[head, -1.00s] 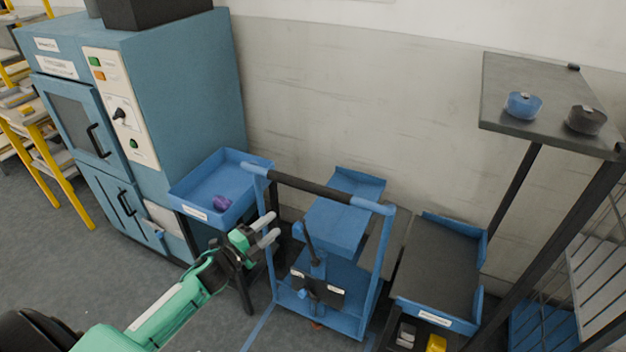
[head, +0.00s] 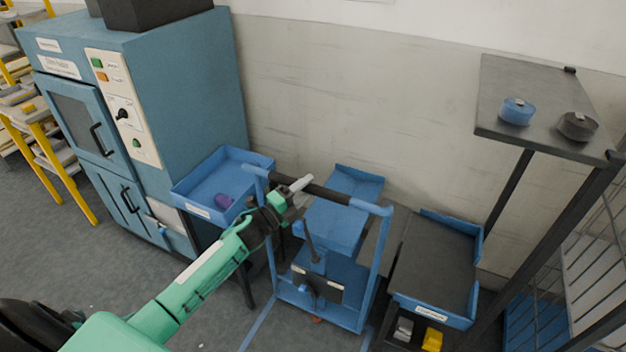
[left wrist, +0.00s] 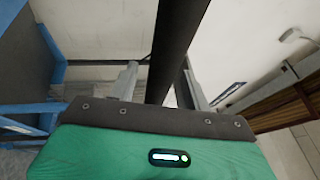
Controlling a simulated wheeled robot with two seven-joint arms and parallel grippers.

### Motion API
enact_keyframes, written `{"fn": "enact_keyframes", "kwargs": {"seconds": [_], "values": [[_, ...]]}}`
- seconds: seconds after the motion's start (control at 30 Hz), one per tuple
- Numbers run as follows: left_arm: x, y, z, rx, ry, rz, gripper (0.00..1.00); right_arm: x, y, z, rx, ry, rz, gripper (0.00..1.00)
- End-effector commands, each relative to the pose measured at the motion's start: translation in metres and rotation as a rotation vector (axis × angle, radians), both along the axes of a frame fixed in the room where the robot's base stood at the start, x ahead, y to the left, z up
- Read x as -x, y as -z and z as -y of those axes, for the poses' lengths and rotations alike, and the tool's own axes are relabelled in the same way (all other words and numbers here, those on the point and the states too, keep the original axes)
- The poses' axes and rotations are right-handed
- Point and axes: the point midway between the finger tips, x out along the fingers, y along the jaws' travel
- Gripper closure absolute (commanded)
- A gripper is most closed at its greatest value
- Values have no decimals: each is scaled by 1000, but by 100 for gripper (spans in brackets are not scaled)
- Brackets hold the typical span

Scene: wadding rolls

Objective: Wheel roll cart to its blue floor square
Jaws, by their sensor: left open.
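The blue roll cart (head: 338,314) stands at lower middle in the head view, with a black grip on its top handle bar (head: 330,194). Blue lines of the floor square (head: 258,324) show at the cart's front; the cart hides the rest. My left gripper (head: 297,188) is at the left part of the handle bar, open. In the left wrist view, a dark bar (left wrist: 180,45) runs between the two spread fingers of my left gripper (left wrist: 160,82); I cannot tell whether they touch it. My right gripper is not in view.
A dark-topped stand with blue edges (head: 437,262) is close on the right. A grey shelf (head: 545,95) holds two rolls. Open floor lies at front left.

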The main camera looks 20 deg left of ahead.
Motion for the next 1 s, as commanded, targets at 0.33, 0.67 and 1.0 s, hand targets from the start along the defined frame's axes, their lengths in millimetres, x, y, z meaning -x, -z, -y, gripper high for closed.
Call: {"fn": "enact_keyframes", "kwargs": {"seconds": [0.33, 0.67, 1.0], "values": [[-25, -6, 12, 1, 0, 0, 51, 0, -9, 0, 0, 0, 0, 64], [-26, -5, 12, 1, 0, 0, 61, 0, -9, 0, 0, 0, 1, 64], [-26, -5, 12, 1, 0, 0, 100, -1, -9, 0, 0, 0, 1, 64]]}}
